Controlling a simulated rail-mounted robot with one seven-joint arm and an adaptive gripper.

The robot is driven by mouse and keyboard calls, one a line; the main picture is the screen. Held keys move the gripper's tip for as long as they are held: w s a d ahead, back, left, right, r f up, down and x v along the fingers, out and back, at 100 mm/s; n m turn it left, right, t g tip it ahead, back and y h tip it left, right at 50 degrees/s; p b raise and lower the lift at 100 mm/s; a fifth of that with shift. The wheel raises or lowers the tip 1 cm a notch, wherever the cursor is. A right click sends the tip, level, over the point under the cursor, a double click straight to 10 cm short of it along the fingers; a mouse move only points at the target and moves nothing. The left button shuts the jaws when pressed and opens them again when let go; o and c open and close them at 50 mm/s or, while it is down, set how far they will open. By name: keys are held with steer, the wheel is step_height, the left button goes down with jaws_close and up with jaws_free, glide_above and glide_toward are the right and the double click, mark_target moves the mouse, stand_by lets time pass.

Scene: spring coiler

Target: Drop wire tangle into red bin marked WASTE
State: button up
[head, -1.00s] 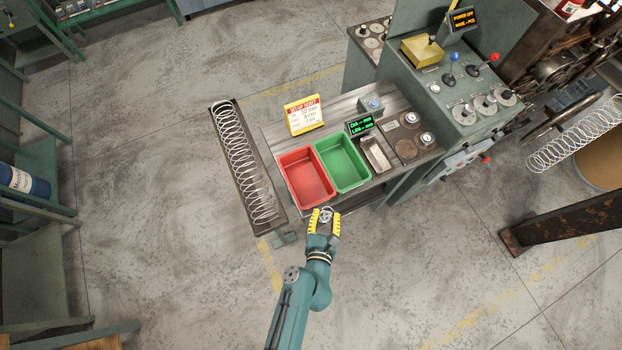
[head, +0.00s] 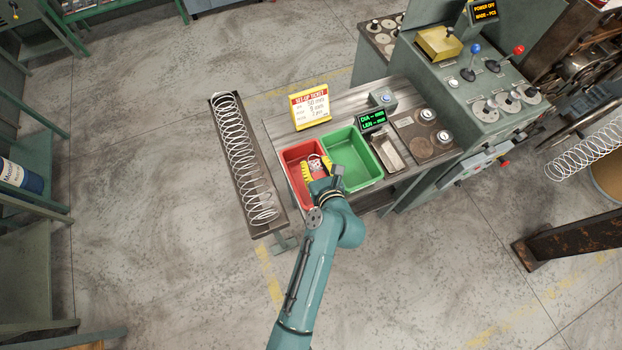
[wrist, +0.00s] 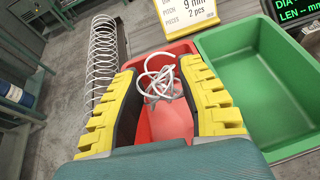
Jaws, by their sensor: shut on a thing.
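The wire tangle (wrist: 157,76), a small knot of pale looped wire, is held between the yellow-and-black fingers of my gripper (wrist: 160,90) in the wrist view. In the head view the tangle (head: 315,162) shows at the fingertips, over the red bin. My gripper (head: 316,170) is shut on it. The red bin (head: 293,153) stands at the left end of the bench; my gripper and arm cover much of it. It also shows behind and below the tangle in the wrist view (wrist: 168,122). No WASTE marking can be read.
A green bin (head: 349,143) adjoins the red bin on the right. A set-up ticket (head: 311,105) stands behind them. A long tray (head: 249,180) holding a coiled spring lies to the left. A small metal tray (head: 392,153) and machine controls (head: 505,97) are on the right.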

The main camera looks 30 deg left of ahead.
step_height(320, 180, down, 6)
steer(key=b, duration=0.6)
steer(key=shift+r, duration=0.15)
steer(key=o, duration=1.1)
steer(key=v, duration=1.2)
